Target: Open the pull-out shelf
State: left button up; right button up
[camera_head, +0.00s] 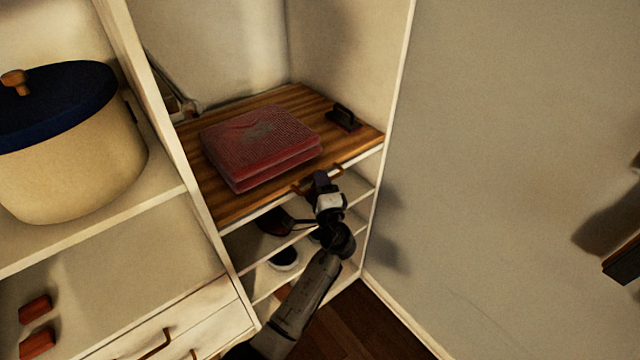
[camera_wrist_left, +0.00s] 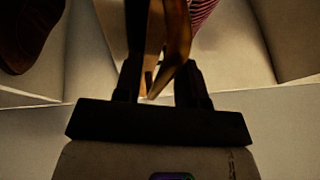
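The pull-out shelf (camera_head: 217,205) is a striped brown wooden board with a pale front edge, inside the tall white cabinet. Its front edge looks about level with the cabinet's front. A brown bar handle (camera_head: 302,188) sits on that edge. My left gripper (camera_head: 320,179) is at the handle, reaching up from below. In the left wrist view, the brown handle (camera_wrist_left: 176,45) passes between the dark fingers of the left gripper (camera_wrist_left: 160,75). I cannot tell whether the fingers press on it. My right gripper is not in view.
A folded red cloth (camera_head: 260,145) and a small dark object (camera_head: 343,117) lie on the shelf. Shoes (camera_head: 284,259) stand on lower racks. A cream pot with a blue lid (camera_head: 65,160) stands at left. A grey wall (camera_head: 520,150) bounds the right; dark floor lies below.

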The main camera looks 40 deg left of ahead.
pick_arm(q)
jog(key=shift+c, duration=0.4)
grip_shut()
